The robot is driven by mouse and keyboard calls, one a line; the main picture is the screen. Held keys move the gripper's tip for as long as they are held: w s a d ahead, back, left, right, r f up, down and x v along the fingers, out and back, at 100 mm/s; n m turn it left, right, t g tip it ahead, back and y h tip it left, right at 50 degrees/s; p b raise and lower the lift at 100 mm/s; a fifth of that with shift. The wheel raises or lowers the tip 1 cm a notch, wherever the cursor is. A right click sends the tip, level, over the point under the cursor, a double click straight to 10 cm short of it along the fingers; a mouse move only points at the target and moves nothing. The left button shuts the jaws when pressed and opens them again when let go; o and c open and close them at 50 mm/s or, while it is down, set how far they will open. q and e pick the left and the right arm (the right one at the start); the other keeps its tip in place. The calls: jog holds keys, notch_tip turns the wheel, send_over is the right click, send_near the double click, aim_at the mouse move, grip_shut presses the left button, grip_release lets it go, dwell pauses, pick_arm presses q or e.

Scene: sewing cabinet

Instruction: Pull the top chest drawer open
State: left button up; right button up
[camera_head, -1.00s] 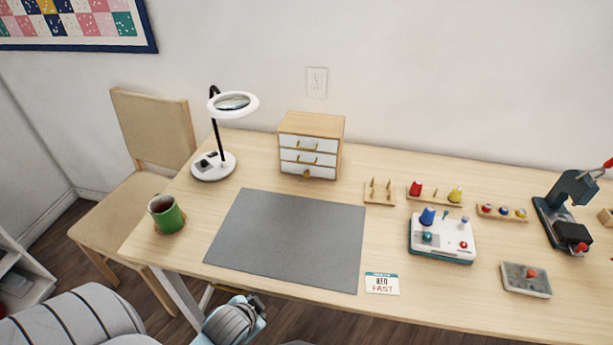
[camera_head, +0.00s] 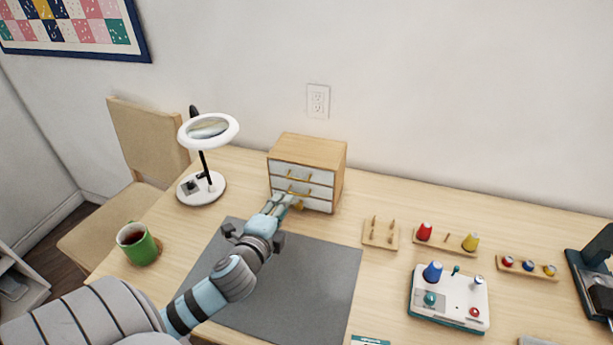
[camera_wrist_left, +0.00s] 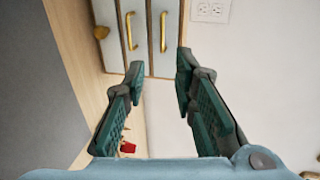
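A small wooden chest (camera_head: 308,149) with white drawer fronts stands at the back of the table. The top drawer (camera_head: 285,170) and its brass handle (camera_head: 299,177) look closed in. A second bar handle and a round knob sit on the drawers below. My left gripper (camera_head: 283,203) is in front of the chest's lower front. In the left wrist view, my left gripper (camera_wrist_left: 160,68) is open and empty. The top handle (camera_wrist_left: 163,32) and middle handle (camera_wrist_left: 131,31) show beyond its fingertips, apart from them. The right gripper is in no view.
A white magnifier lamp (camera_head: 204,190) stands left of the chest. A green mug (camera_head: 138,244) is at the left edge. A grey mat (camera_head: 318,275) lies under my left arm. Pegs (camera_head: 380,240), spools (camera_head: 424,232) and a white device (camera_head: 450,297) stand to the right.

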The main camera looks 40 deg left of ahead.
pick_arm(q)
jog(key=b+x, duration=0.2)
jog(key=x, duration=1)
jog(key=shift+a+r, duration=0.2)
jog(key=shift+f, duration=0.1)
grip_shut()
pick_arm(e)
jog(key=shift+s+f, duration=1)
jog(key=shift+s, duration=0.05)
